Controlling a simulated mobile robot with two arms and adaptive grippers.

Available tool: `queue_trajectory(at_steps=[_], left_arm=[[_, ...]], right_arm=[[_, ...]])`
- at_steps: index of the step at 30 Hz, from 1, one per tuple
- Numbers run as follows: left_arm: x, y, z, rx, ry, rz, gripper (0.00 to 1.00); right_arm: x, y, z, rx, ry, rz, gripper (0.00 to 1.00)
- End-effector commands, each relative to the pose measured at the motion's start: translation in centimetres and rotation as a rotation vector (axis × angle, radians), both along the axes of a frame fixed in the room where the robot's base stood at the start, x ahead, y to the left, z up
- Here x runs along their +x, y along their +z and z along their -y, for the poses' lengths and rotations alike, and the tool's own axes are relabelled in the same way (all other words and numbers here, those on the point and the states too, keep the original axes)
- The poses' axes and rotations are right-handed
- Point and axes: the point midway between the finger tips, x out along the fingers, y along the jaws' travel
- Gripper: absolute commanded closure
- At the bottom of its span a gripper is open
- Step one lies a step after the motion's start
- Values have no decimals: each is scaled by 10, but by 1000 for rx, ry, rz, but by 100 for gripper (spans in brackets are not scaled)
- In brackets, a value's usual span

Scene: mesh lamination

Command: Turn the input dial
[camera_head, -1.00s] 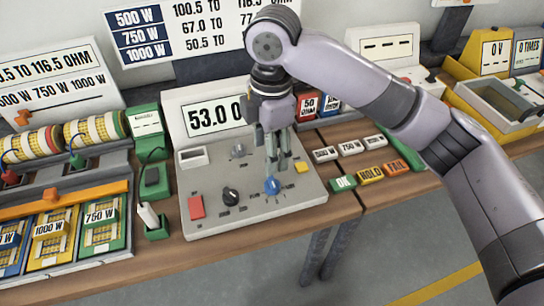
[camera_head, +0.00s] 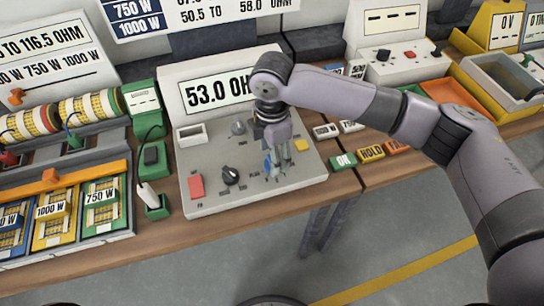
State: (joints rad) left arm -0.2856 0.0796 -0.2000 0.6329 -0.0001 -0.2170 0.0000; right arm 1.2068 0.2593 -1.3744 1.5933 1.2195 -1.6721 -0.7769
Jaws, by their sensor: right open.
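A grey instrument panel (camera_head: 207,210) stands on the wooden bench, with a display reading 53.0 OHM (camera_head: 217,92). On its sloped face are a black dial (camera_head: 230,175), a grey knob (camera_head: 239,128) and a blue dial (camera_head: 267,164). My right gripper (camera_head: 275,170) points down at the blue dial, its fingers open and covering most of it. I cannot tell whether the fingers touch the dial. No label on the face is readable enough to tell which is the input dial. My left gripper is not in view.
A red button (camera_head: 196,187) and a yellow button (camera_head: 301,145) are on the same face. A green holder with a white probe (camera_head: 149,196) stands left of the panel. OK (camera_head: 343,161) and HOLD (camera_head: 370,152) blocks lie to its right. Coil racks fill the left side.

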Motion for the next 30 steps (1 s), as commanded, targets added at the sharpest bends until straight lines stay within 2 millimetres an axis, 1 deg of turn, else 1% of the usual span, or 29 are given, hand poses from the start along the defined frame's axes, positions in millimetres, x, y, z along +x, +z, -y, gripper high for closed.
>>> queue_trajectory(at_steps=[3, 6, 12, 17, 30], left_arm=[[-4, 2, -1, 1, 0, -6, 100], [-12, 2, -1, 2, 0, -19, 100], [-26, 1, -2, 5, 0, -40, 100], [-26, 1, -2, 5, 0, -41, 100], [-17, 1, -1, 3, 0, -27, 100]], right_arm=[[0, -16, 0, -1, -2, -3, 46], [0, -24, 0, 0, 0, -1, 46], [0, -29, 0, 0, 1, 0, 46], [0, -29, 0, 0, 0, 0, 46], [0, -29, 0, 0, 0, 0, 75]])
